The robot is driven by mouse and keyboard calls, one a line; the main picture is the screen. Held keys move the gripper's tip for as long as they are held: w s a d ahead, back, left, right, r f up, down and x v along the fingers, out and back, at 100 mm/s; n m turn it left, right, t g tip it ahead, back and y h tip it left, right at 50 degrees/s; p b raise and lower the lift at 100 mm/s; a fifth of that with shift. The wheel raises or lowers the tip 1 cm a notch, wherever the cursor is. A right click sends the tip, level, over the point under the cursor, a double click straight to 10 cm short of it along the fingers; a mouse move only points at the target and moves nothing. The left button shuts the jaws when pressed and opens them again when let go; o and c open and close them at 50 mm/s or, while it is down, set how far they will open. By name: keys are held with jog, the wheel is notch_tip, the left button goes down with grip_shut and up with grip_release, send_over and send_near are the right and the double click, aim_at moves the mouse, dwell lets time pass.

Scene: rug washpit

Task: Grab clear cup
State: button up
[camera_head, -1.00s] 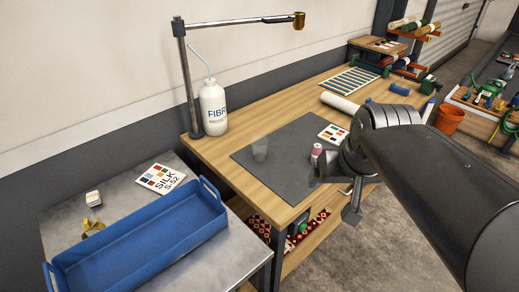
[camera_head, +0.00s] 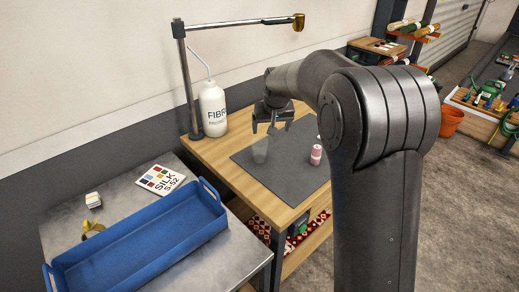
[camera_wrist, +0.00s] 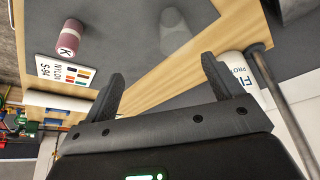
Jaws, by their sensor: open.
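The clear cup (camera_head: 260,151) stands on the dark grey mat (camera_head: 285,172) on the wooden bench, faint and see-through. In the wrist view the cup (camera_wrist: 174,20) shows near the top middle, beyond the fingertips. My gripper (camera_head: 270,128) is open and empty, above the back part of the mat and apart from the cup. In the wrist view its two fingers (camera_wrist: 162,75) are spread wide with nothing between them.
A pink bottle (camera_head: 316,154) stands on the mat right of the cup. A white wash bottle (camera_head: 213,108) and lamp post (camera_head: 188,90) stand at the bench's back left. A blue tray (camera_head: 140,245) lies on the metal table (camera_head: 70,225). A colour card (camera_wrist: 68,70) lies near the pink bottle.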

send_near(260, 141)
jog(key=shift+x, duration=1.15)
jog(key=shift+w+f, duration=0.25)
jog(key=shift+f, duration=0.3)
jog(key=x, duration=0.5)
jog(key=shift+a+f, duration=0.1)
jog(key=shift+f, duration=0.05)
jog(key=x, duration=0.2)
jog(key=s+x, duration=0.1)
jog(key=x, duration=0.2)
jog(key=shift+f, duration=0.2)
jog(key=shift+c, duration=0.3)
jog(key=c, duration=1)
